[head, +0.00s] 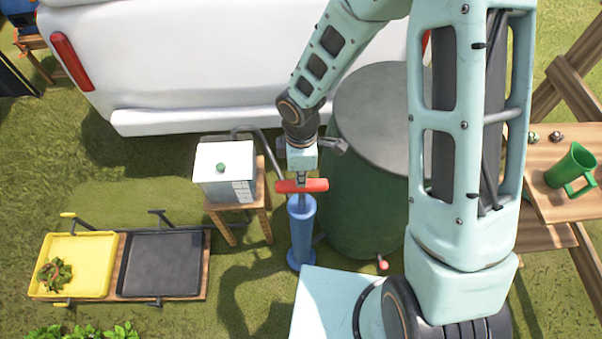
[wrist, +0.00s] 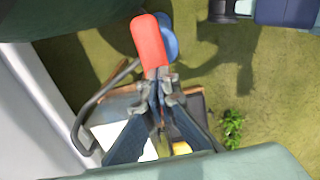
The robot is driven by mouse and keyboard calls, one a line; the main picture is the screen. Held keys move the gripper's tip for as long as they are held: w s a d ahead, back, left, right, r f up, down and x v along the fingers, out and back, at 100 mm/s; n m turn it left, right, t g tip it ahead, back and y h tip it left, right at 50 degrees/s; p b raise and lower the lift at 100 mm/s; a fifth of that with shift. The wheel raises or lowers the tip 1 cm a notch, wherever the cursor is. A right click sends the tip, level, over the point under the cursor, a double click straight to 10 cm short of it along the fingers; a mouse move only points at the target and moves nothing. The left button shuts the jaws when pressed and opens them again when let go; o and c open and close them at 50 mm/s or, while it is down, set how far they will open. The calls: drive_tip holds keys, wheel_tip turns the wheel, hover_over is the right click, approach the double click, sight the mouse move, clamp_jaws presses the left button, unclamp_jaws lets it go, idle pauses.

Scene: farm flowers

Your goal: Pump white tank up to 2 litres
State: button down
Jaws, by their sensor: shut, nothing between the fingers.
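The white tank (head: 222,172) stands on a small wooden stool, with a green knob on top and dark marks on its front side. I cannot read a level on it. A blue upright pump (head: 302,240) stands on the grass to its right, with a red crossbar handle (head: 302,186) just above its body. My gripper (head: 301,178) is shut and points down at the middle of the handle. In the wrist view its fingertips (wrist: 164,78) are at the red handle (wrist: 148,42); I cannot tell whether they touch it. Part of the white tank (wrist: 112,135) shows behind the fingers.
A dark green barrel (head: 355,215) with a red-tipped tap stands right of the pump. A grey bent pipe (head: 262,140) runs behind the tank. A white vehicle (head: 220,60) is behind. Yellow (head: 107,250) and black trays lie left. A green mug (head: 570,168) sits on a wooden table at right.

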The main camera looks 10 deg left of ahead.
wheel_tip(320, 180, down, 10)
drive_tip(key=b, duration=0.8)
drive_tip(key=shift+r, duration=0.3)
wheel_tip(320, 180, up, 14)
drive_tip(key=p, duration=0.5)
drive_tip(key=shift+p, duration=0.3)
idle(0.4)
